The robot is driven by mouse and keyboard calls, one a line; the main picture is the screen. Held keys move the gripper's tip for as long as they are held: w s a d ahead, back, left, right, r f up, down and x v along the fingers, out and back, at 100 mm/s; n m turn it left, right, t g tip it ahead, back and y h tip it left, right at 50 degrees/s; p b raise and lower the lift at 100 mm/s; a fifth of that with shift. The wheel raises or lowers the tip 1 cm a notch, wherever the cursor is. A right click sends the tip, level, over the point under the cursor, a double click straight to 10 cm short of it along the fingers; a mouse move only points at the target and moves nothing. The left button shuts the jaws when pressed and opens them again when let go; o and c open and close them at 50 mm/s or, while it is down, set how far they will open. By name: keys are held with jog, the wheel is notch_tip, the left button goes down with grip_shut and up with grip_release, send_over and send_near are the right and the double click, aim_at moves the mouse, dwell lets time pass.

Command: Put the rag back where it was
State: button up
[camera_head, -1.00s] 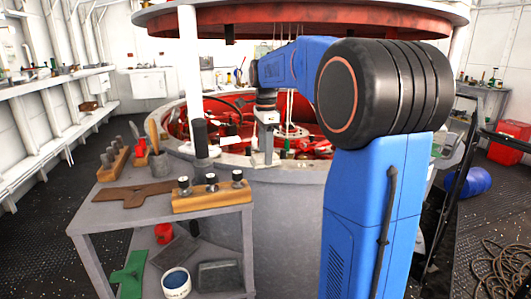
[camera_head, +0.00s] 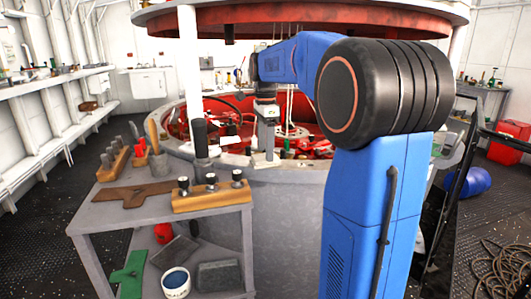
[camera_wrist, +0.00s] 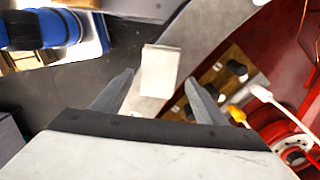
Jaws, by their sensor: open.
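A small pale cream rag (camera_wrist: 160,68), roughly rectangular, lies on the grey rim close to its outer edge in the wrist view. In the head view a pale patch that looks like it shows on the rim (camera_head: 263,161), just under my gripper (camera_head: 269,148). In the wrist view my gripper (camera_wrist: 158,82) is open, with one finger on each side of the rag and a gap to both. The fingers appear apart from the rag. I cannot tell exactly how high they are above it.
A grey cart (camera_head: 215,222) stands left of the round pit, with a wooden block of knobs (camera_head: 212,195) and a brown flat piece (camera_head: 130,194) on top. The red pit interior (camera_head: 215,112) holds white and red parts. A coil of rope (camera_head: 497,265) lies right.

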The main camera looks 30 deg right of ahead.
notch_tip(320, 180, up, 10)
dwell(0.4)
dwell(0.5)
